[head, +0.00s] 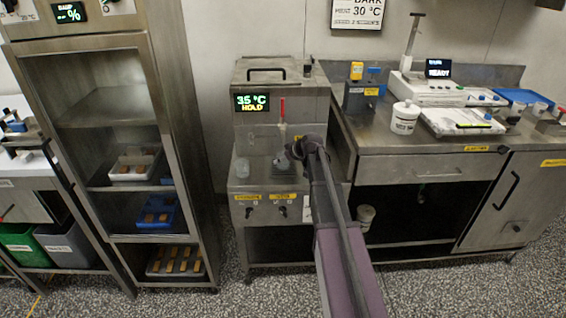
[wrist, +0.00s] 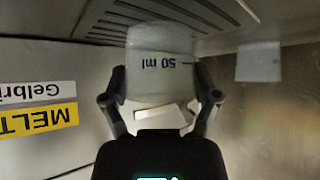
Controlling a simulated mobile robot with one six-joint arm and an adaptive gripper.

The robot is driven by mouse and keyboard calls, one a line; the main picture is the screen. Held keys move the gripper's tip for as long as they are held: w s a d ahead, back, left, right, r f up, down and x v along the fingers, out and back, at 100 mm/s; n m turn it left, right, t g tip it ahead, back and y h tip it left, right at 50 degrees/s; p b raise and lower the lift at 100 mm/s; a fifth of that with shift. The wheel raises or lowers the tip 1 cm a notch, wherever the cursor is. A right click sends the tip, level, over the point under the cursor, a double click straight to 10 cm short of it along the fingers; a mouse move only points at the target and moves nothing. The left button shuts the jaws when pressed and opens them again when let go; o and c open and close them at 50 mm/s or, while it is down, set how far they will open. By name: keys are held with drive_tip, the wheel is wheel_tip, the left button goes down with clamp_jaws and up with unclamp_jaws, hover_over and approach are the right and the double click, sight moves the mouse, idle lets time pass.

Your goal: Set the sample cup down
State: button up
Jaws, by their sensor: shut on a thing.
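My gripper (head: 288,155) is at the front of the steel melting unit (head: 262,108), above its ledge. In the wrist view my gripper (wrist: 160,105) has its two fingers shut on a translucent sample cup (wrist: 160,62) marked "50 ml". That view is upside down, with the slotted drip grate (wrist: 150,12) at the top. The cup's base is close to the grate; I cannot tell whether it touches. In the head view the held cup (head: 282,163) is partly hidden by my arm.
A second clear cup (head: 242,167) stands on the ledge to the left; it also shows in the wrist view (wrist: 258,62).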

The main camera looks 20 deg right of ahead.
drive_tip(key=shift+f, duration=0.15)
drive_tip(key=o, duration=0.9)
drive_tip(key=shift+s+d+r+p, duration=0.15)
drive_tip(key=shift+s+r+p, duration=0.2)
drive_tip(key=shift+r+p, duration=0.25)
drive_tip(key=p+v, duration=0.7)
drive_tip(key=v, duration=0.3)
drive_tip(key=shift+s+d+r, duration=0.15)
drive_tip(key=shift+s+r, duration=0.1)
drive_tip(key=shift+s, duration=0.05)
